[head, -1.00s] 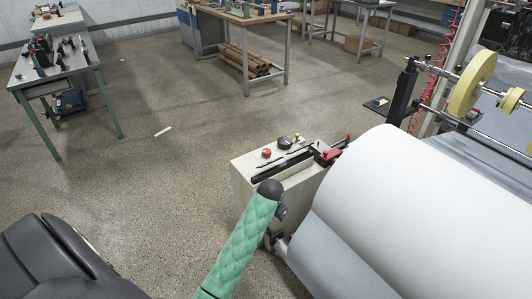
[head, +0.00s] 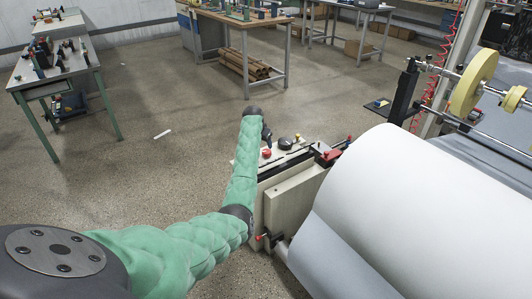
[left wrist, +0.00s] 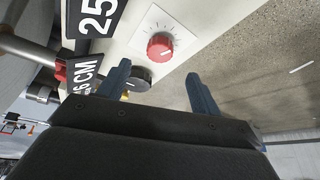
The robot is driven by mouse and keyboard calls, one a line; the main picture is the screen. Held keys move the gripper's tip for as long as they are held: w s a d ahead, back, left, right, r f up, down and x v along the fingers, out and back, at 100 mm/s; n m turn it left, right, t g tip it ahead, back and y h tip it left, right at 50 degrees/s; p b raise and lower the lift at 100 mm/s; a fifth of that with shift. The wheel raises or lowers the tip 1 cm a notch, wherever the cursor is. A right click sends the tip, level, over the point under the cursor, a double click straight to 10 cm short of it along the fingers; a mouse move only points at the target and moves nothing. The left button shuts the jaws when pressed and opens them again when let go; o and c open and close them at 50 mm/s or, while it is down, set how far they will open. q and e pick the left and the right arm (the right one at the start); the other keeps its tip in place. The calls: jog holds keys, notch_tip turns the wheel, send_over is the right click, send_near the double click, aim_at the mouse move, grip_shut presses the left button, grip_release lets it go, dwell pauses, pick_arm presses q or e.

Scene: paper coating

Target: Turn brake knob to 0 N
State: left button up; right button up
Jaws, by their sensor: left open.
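A red knob (head: 266,153) with a pale pointer mark sits on the top face of a cream control box (head: 290,205). In the left wrist view the red knob (left wrist: 160,46) stands on a white dial plate with tick marks; the numbers are too small to read. A black knob (left wrist: 138,78) sits close by, partly behind one finger, and also shows in the head view (head: 285,143). No label tells which is the brake knob. My left gripper (left wrist: 158,74) is open and empty; the red knob appears beyond and between its fingertips, apart from them. My right gripper is out of view.
A large white paper roll (head: 420,195) lies right of the box. A small red-handled part (head: 328,154) sits at the box's right end.

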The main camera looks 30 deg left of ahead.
aim_at(267, 151)
pick_arm(q)
jog(key=x, duration=0.7)
jog(key=shift+w+a+f, duration=0.15)
jog(key=shift+w, duration=0.3)
jog(key=shift+w+f, duration=0.25)
jog(key=shift+f, duration=0.4)
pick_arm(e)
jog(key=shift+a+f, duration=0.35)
pick_arm(q)
jog(key=c, duration=1)
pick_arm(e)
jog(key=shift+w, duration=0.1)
pick_arm(q)
jog(key=shift+r, duration=0.1)
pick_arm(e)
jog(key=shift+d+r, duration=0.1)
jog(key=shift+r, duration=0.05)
